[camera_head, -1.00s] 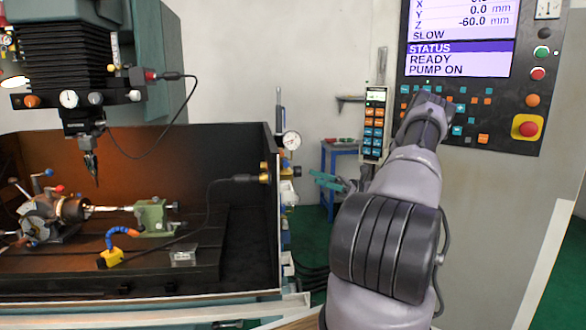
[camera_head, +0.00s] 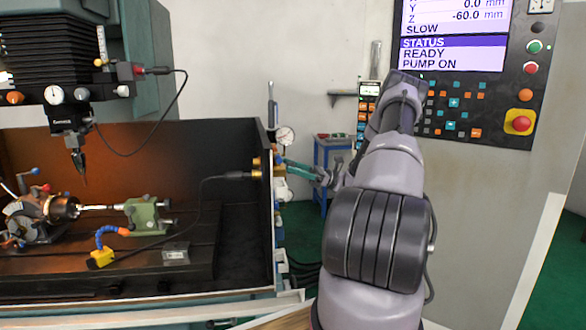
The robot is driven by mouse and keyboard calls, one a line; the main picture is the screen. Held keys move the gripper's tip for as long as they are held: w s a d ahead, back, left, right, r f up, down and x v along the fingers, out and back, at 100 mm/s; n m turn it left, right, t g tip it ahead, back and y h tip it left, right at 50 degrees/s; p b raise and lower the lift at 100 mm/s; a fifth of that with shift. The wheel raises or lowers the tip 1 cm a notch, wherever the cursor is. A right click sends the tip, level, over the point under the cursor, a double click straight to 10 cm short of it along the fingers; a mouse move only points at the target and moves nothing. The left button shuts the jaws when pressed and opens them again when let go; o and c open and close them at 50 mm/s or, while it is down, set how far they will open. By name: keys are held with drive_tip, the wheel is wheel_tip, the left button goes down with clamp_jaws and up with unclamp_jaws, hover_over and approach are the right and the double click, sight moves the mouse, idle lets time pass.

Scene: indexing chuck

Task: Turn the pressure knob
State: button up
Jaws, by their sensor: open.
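The dial gauge (camera_head: 285,135) with a white face is on the right edge of the machine enclosure. Just below it, brass fittings (camera_head: 257,167) stick out of the wall, and a small dark knob (camera_head: 279,158) is on their outer side. I take this to be the pressure knob, though it is small and partly hidden by my gripper. My gripper (camera_head: 285,166) with teal fingers comes in from the right, and its fingertips are at the knob. The fingers are open. I cannot tell whether they touch the knob or are around it.
A control panel (camera_head: 465,75) with a red stop button is behind my arm. A hand pendant (camera_head: 365,105) hangs beside it. A blue stand (camera_head: 330,150) is behind my gripper.

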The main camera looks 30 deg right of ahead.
drive_tip(key=shift+c, duration=0.3)
clamp_jaws()
drive_tip(key=shift+m, duration=0.6)
drive_tip(key=m+t, duration=0.2)
drive_tip(key=m, duration=0.2)
drive_tip(key=shift+t+h, duration=0.3)
drive_tip(key=shift+h, duration=0.1)
drive_tip(key=shift+m+t+h, duration=0.45)
drive_tip(key=shift+m+t, duration=0.2)
drive_tip(key=shift+m, duration=0.9)
drive_tip(key=shift+m+t+h, duration=0.45)
drive_tip(key=shift+m+t, duration=0.2)
drive_tip(key=shift+m, duration=0.9)
drive_tip(key=shift+f, duration=0.1)
drive_tip(key=shift+o, duration=0.3)
unclamp_jaws()
